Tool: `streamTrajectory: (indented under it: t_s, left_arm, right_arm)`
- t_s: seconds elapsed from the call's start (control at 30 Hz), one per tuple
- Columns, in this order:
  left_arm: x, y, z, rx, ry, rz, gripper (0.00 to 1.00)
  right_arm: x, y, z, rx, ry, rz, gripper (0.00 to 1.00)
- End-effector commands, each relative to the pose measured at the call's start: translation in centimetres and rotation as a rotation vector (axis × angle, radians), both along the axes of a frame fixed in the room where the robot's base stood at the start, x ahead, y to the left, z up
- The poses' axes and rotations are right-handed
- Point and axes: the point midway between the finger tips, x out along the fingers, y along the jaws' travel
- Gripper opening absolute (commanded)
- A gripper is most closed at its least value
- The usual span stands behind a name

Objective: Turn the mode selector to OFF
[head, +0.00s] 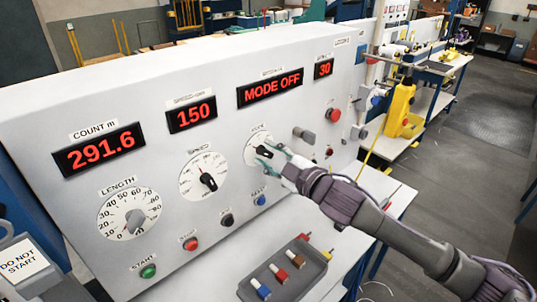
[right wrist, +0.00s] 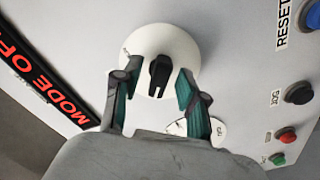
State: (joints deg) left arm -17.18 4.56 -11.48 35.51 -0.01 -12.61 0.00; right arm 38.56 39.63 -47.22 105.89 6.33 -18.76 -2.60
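The mode selector is a black knob on a round white dial (head: 255,148) on the grey-white panel. In the right wrist view the black knob (right wrist: 159,75) stands between my fingers. The red-lit mode display (head: 271,87) above it reads MODE OFF. My right gripper (head: 270,153) is at the dial. In the right wrist view my right gripper (right wrist: 157,72) is open, with a gap on each side of the knob. The fingers hide part of the dial in the head view. My left gripper is not in view.
The speed dial (head: 190,183) and length dial (head: 110,215) are to the left. A blue reset button (head: 260,200), a red stop button (head: 190,244) and a green start button (head: 149,271) sit below. A red button (head: 334,115) is at right. A grey tray (head: 293,285) is on the shelf below.

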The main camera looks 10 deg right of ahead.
Motion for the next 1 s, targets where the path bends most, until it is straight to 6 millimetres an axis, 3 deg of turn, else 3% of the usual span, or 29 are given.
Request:
streamTrajectory:
  t_s: [0.23, 0.67, 1.0]
  left_arm:
    - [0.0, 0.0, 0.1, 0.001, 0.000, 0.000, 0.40]
    - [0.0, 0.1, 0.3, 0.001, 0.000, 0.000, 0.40]
    - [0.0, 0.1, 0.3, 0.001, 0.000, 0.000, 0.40]
  right_arm:
    - [-0.6, -0.4, 0.0, 0.002, 0.003, 0.000, 0.42]
    - [-5.5, -3.6, -0.1, 0.003, 0.003, 0.000, 0.42]
    - [-5.9, -3.9, 0.0, 0.003, 0.002, 0.000, 0.42]
